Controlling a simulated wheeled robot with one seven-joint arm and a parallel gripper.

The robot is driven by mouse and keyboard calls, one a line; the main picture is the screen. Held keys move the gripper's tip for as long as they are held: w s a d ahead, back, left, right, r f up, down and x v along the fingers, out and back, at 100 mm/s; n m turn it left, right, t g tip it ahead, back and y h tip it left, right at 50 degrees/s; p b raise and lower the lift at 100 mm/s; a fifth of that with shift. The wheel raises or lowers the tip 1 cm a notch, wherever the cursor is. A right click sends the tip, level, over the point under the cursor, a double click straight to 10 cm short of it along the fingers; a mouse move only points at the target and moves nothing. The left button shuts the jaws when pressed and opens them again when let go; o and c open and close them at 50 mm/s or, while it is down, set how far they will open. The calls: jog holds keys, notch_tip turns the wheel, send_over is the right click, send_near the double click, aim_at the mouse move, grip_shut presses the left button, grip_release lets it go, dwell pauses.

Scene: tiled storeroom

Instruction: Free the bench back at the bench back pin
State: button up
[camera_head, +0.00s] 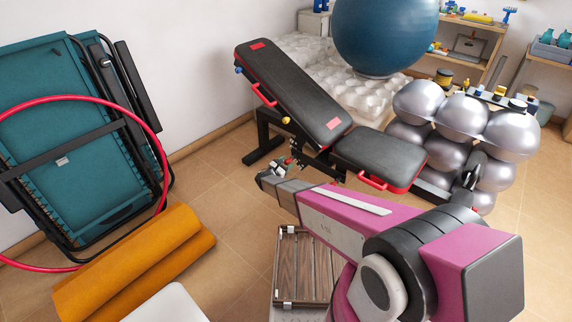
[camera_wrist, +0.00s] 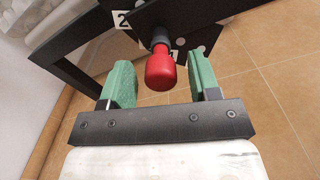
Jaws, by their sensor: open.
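The bench back (camera_head: 290,88) is a black padded board sloping up to the left, beside the flatter seat pad (camera_head: 380,157). In the wrist view, a red knob (camera_wrist: 160,72) on a dark stem sticks out from a black plate marked "2" (camera_wrist: 121,19), likely the bench back pin. My gripper (camera_wrist: 160,68) is open, with a green finger on each side of the knob and a visible gap to both. In the head view, my gripper (camera_head: 277,167) is low beside the bench frame under the back; the knob is too small to make out surely there.
A yellow knob (camera_head: 286,121) sits higher on the bench. Silver balls (camera_head: 459,117) stand stacked at right, a blue ball (camera_head: 385,35) behind. An orange roll (camera_head: 135,262), red hoop (camera_head: 163,160) and folded teal frame (camera_head: 70,140) are at left. Tiled floor (camera_head: 215,165) left of the bench is clear.

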jog(key=shift+w+d, duration=0.1)
grip_shut()
jog(key=shift+v, duration=1.45)
grip_release()
jog(key=v, duration=1.1)
